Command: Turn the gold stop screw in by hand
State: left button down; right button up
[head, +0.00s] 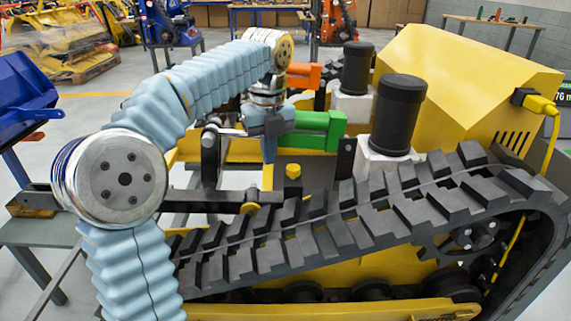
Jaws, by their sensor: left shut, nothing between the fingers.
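A small gold screw (293,171) with a faceted head stands upright on a dark plate of the carrier, just behind the near track. My left gripper (269,156) comes down from above, pointing downward. Its fingers are shut and empty. In the picture its tips sit a little left of and above the screw, with a small gap showing. The screw's lower part is hidden, and I cannot tell the depth between it and the fingers. My right gripper is not in view.
A green block (320,131) lies right beside my left gripper, with an orange block (303,76) behind it. Black cylinders (398,113) on white bases and a yellow housing (468,75) stand to the right. The black rubber track (350,220) crosses in front.

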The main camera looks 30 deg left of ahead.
pick_arm(q)
jog(key=d, duration=0.1)
jog(key=d+f+m, duration=0.1)
jog(key=shift+w+d, duration=0.3)
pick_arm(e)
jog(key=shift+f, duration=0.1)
pick_arm(q)
jog(key=m, duration=0.3)
jog(key=shift+w+d+m, duration=0.45)
jog(key=shift+d+m, duration=0.3)
jog(key=shift+m, duration=0.35)
jog(key=m, duration=0.3)
jog(key=shift+s+a+m, duration=0.1)
jog(key=shift+s+m, duration=0.15)
jog(key=shift+m, duration=0.45)
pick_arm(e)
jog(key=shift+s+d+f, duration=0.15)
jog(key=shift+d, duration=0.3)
pick_arm(q)
jog(key=shift+a, duration=0.1)
jog(key=c, duration=1.4)
grip_release()
jog(key=shift+a+r, duration=0.1)
jog(key=shift+a, duration=0.05)
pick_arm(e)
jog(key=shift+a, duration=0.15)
pick_arm(q)
jog(key=shift+o, duration=0.2)
